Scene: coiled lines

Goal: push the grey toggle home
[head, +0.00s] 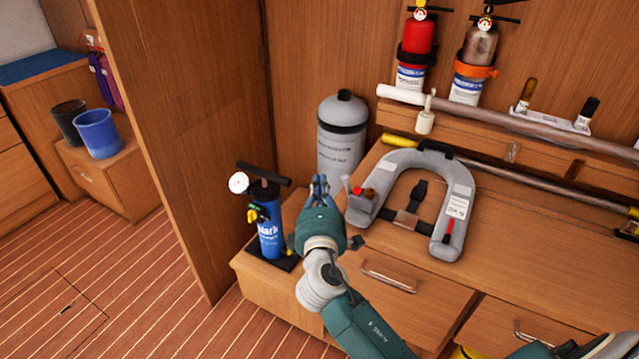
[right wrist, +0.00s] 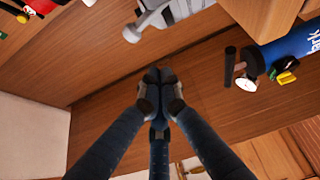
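A small pale grey upright piece (head: 347,183), which looks like the grey toggle, stands beside a red knob (head: 357,191) at the left end of a grey horseshoe-shaped vest (head: 385,175) on the wooden cabinet top. My right gripper (head: 320,182) is just left of this piece, apart from it in the picture; its depth is hard to judge. In the right wrist view its fingertips (right wrist: 158,84) meet, with nothing visible between them. I cannot say for sure whether the toggle shows in that view. My left gripper is not in view.
A blue pump (head: 268,225) with a gauge stands left of my right gripper. A grey gas cylinder (head: 342,135) stands behind it. Two extinguishers (head: 417,45) hang on the wall above a pale rail (head: 500,112).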

